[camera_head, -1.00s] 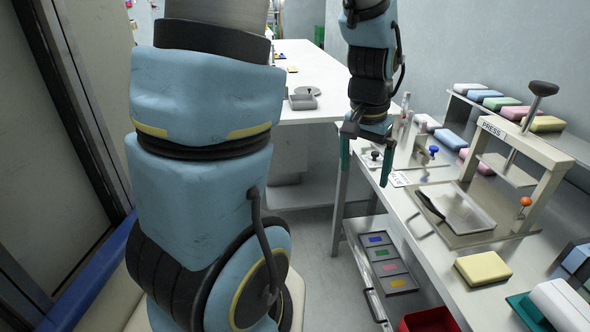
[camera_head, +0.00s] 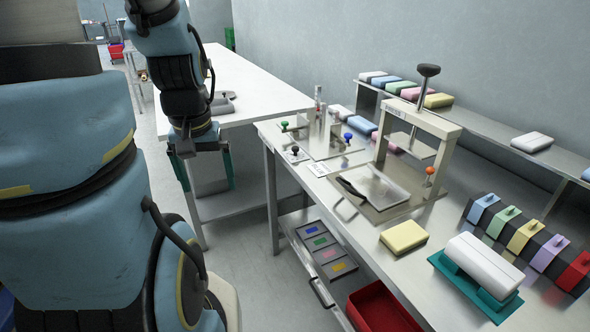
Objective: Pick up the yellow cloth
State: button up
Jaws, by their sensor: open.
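A folded yellow cloth-like block (camera_head: 404,236) lies on the steel table in front of the press, with clear table around it. Another yellow block (camera_head: 438,100) lies at the near end of the coloured row on the back shelf. I cannot tell from the picture which one the task names. My gripper (camera_head: 207,186) hangs down at the left, beyond the table's left edge, with its green fingers apart and nothing between them. It is well away from both yellow blocks.
The press (camera_head: 430,126) with its tall handle stands behind the front yellow block. A white block on a green holder (camera_head: 478,285) and a row of coloured clips (camera_head: 525,240) are to the right. A red bin (camera_head: 382,310) and a drawer of coloured tiles (camera_head: 326,248) sit below.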

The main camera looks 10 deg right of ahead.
aim_at(407, 235)
jog(key=i+j+z, duration=0.15)
jog(key=z, duration=0.2)
jog(key=i+j+z, duration=0.35)
jog(key=j+z, duration=0.15)
jog(key=z, duration=0.25)
jog(key=i, duration=0.05)
